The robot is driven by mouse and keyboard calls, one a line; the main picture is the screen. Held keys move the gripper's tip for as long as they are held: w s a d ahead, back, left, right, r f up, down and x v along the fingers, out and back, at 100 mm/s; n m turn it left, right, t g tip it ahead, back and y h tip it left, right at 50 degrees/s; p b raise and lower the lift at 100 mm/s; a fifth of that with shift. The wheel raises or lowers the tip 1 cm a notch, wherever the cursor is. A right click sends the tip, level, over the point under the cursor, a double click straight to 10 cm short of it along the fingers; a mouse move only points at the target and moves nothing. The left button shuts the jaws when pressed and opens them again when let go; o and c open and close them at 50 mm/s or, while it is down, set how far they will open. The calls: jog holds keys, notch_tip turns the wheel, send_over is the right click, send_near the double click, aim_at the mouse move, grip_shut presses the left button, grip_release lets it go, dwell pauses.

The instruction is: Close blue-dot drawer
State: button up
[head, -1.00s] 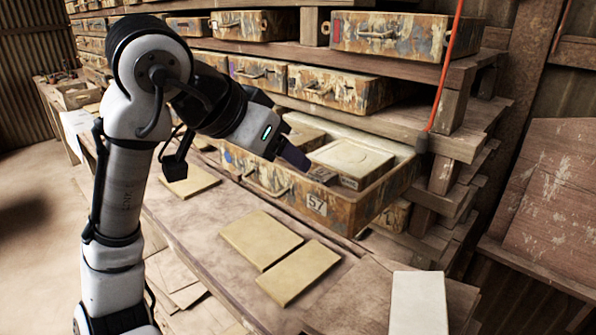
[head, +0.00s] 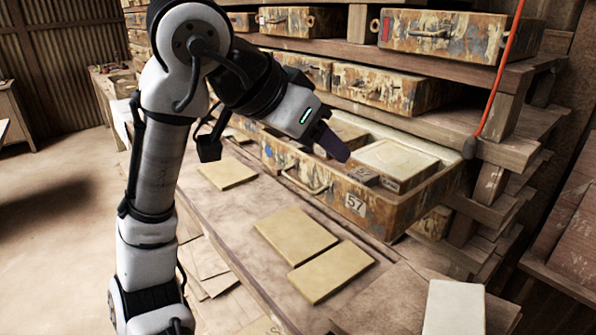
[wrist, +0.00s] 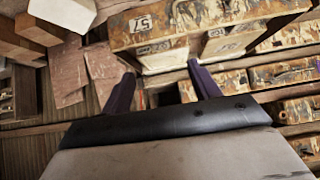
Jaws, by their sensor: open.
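The blue-dot drawer (head: 320,190) is a rusty, paint-worn box standing pulled out from the shelf rack over the bench. Its front has a handle, a "57" label and a small blue dot near the left end. Blocks lie inside, one with a pale top (head: 398,160). My gripper (head: 335,148) is open, its dark fingers above the drawer's left part in the head view. In the wrist view my gripper (wrist: 162,86) shows two spread purple fingers with nothing between them, and a "57" box wall (wrist: 190,22) lies beyond them. Contact with the drawer cannot be told.
Closed drawers (head: 372,88) fill the shelves behind and above. Tan tiles (head: 293,235) and a pale block (head: 455,308) lie on the bench (head: 240,240) in front. An orange cord (head: 502,70) hangs at the right. Open floor (head: 60,190) lies to the left.

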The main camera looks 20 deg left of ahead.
jog(key=shift+a+f+b, duration=0.1)
jog(key=shift+f+b, duration=0.2)
jog(key=shift+b, duration=0.05)
jog(key=c, duration=0.5)
jog(key=a+f+m+t+h+b, duration=0.1)
jog(key=f+m+b, duration=0.1)
jog(key=m, duration=0.1)
jog(key=a+f+m+t+h+b, duration=0.1)
jog(key=a+f+m+b, duration=0.1)
jog(key=f+m, duration=0.1)
jog(key=a+f+m+h+b, duration=0.1)
jog(key=a+f+m+b, duration=0.1)
jog(key=m+b, duration=0.1)
jog(key=shift+s+a+f+t+h, duration=0.2)
jog(key=shift+s+f+t+h, duration=0.1)
jog(key=shift+f+t, duration=0.1)
grip_shut()
jog(key=s+a+f+m+t+h+b, duration=0.1)
jog(key=s+a+f+m+t+b, duration=0.25)
jog(key=a+f+m+b, duration=0.45)
jog(key=w+d+m+p, duration=0.1)
jog(key=w+d+p, duration=0.5)
jog(key=w, duration=0.6)
jog(key=shift+w+d+t, duration=0.3)
jog(key=shift+d+t, duration=0.15)
jog(key=shift+d, duration=0.55)
